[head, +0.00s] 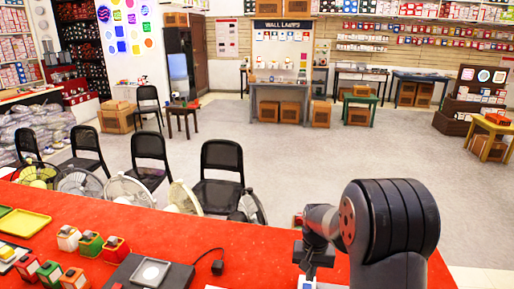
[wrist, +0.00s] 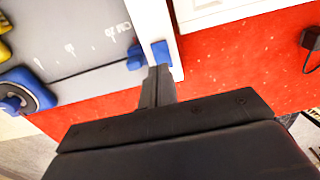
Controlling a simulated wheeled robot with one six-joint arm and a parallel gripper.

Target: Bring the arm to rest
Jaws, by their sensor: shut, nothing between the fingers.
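My gripper (wrist: 158,78) shows in the wrist view with its dark fingers together and nothing between them. The fingertips appear over or beside a white strip with small blue blocks (wrist: 160,53); I cannot tell whether they touch it. In the head view my arm stands at the lower right, bent over the red tabletop (head: 235,240). The fingers are hard to make out there.
In the wrist view a grey panel (wrist: 75,38) with a round blue part (wrist: 25,90) lies left of the fingers. In the head view small coloured boxes (head: 90,243), a black plate (head: 120,272) and a plug (head: 217,267) lie on the table. Chairs (head: 220,170) and fans stand beyond its edge.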

